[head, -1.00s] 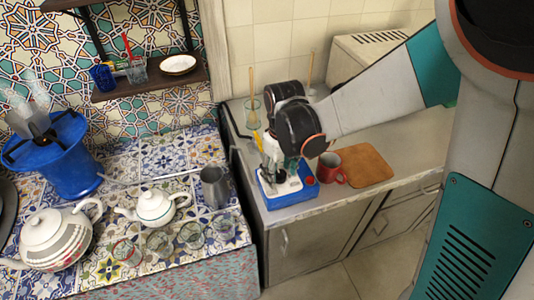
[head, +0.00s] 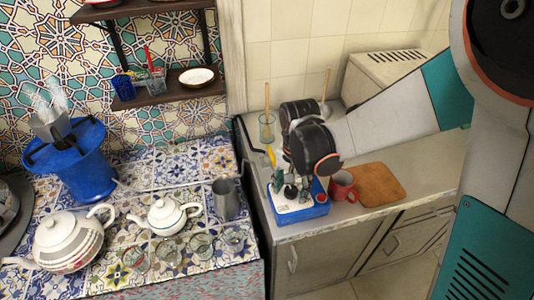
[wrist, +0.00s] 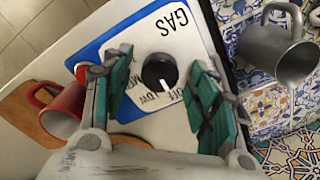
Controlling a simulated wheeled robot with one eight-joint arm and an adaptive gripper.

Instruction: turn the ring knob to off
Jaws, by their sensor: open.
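The gas box, a blue base with a white top panel (head: 318,208), stands on the grey counter. In the wrist view its panel (wrist: 150,30) reads GAS, with OFF and LOW partly visible. A round black knob (wrist: 159,70) with a white pointer is on the panel. The pointer faces the lower edge of the picture, near LOW and OFF. My gripper (wrist: 160,66) is open, with one teal finger on each side of the knob in the picture. Gaps show between knob and fingers. I cannot tell the height of the fingertips above the panel.
A red mug (head: 342,185) and a wooden board (head: 378,186) stand close to the box. A grey metal mug (head: 226,198) is on the tiled table at left, with teapots and glasses. A glass with a stick (head: 267,128) stands behind.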

